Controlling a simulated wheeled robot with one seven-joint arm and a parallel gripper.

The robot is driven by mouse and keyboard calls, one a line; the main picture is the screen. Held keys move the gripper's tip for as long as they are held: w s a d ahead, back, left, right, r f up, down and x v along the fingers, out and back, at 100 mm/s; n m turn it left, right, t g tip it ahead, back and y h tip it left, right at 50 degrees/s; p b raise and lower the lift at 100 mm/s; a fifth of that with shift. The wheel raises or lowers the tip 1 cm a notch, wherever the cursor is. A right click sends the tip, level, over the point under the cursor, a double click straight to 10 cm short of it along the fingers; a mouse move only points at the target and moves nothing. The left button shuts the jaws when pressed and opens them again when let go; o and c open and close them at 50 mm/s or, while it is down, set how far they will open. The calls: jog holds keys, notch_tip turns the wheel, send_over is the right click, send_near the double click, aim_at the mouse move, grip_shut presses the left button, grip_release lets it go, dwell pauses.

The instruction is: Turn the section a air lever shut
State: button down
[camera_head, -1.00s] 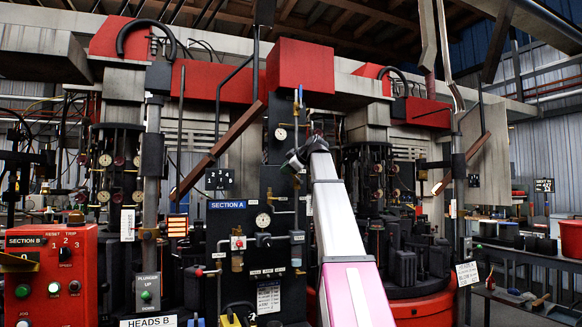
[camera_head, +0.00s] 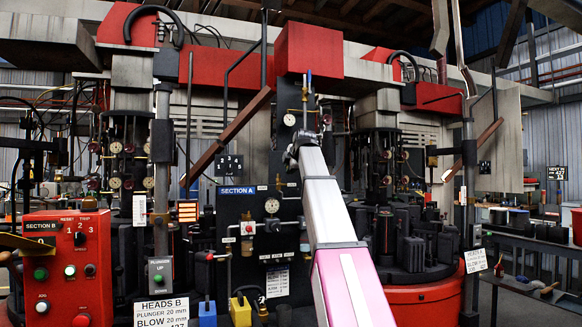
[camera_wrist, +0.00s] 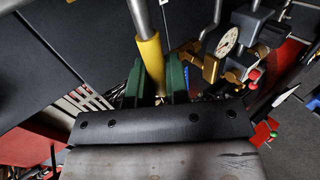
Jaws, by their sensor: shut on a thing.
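In the wrist view my gripper (camera_wrist: 155,88) has its two green fingers shut on a yellow-sleeved lever (camera_wrist: 150,58). A grey metal rod runs up from the sleeve, and the sleeve's lower end is between the fingers. In the head view my arm reaches up to the dark SECTION A panel (camera_head: 237,215), right of its blue sign. My gripper's fingers and the held lever are hidden there behind my wrist. A white round gauge (camera_head: 272,205) and a small valve with red on it (camera_head: 247,228) sit on the panel. The lever's exact turn angle cannot be told.
A red SECTION B control box (camera_head: 65,265) stands at the left. Dark mould machinery (camera_head: 405,225) on a red base fills the right. In the wrist view, a gauge (camera_wrist: 228,41) and brass fittings stand close right of the lever. A dark panel surface lies to the left.

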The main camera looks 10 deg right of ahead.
jog(key=shift+f, duration=0.15)
dwell(0.3)
jog(key=c, duration=1.1)
grip_release()
jog(key=v, duration=1)
jog(key=shift+s, duration=0.35)
